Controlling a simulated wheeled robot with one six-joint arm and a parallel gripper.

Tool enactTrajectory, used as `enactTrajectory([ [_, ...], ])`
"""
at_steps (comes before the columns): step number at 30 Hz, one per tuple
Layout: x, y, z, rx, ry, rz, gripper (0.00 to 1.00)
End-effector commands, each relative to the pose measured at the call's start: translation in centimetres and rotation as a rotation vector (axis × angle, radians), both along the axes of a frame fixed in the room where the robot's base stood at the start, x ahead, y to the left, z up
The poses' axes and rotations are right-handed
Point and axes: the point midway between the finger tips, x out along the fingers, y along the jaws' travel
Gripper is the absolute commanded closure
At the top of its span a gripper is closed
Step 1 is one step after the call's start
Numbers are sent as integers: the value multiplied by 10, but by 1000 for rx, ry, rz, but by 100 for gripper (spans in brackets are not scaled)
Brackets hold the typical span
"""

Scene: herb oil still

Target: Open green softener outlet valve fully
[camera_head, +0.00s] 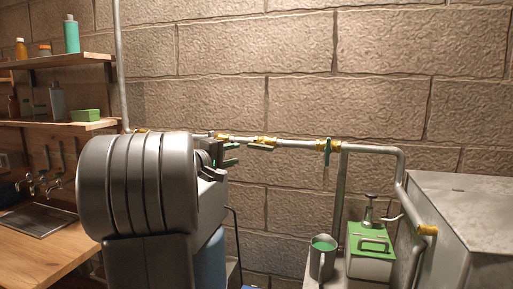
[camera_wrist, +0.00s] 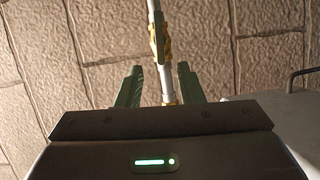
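Green-levered brass valves sit on the pale pipe along the wall. The middle valve (camera_head: 263,141) has its lever lying roughly along the pipe. The right valve (camera_head: 328,146) has its lever hanging across the pipe. Which one is the softener outlet, I cannot tell. My gripper (camera_head: 234,154) is left of the middle valve, at about pipe height. In the wrist view my gripper (camera_wrist: 160,85) is open, its green fingers either side of the pipe in the picture. A brass valve (camera_wrist: 166,42) with a green lever (camera_wrist: 158,35) along the pipe shows beyond them. I see no contact.
A grey mug (camera_head: 319,262) and a green-topped container (camera_head: 369,255) stand below the pipe on the right. A grey metal cabinet (camera_head: 465,205) is at far right. Shelves with bottles (camera_head: 72,36) and a counter with taps (camera_head: 45,183) are at left. A blue cylinder (camera_head: 212,258) stands low behind my arm.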

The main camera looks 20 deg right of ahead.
Motion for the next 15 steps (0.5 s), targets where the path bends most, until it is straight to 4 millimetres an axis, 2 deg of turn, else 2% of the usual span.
enactTrajectory([
  [9,34,-61,1,1,1,-5,66],
  [15,50,-86,-1,0,0,-3,66],
])
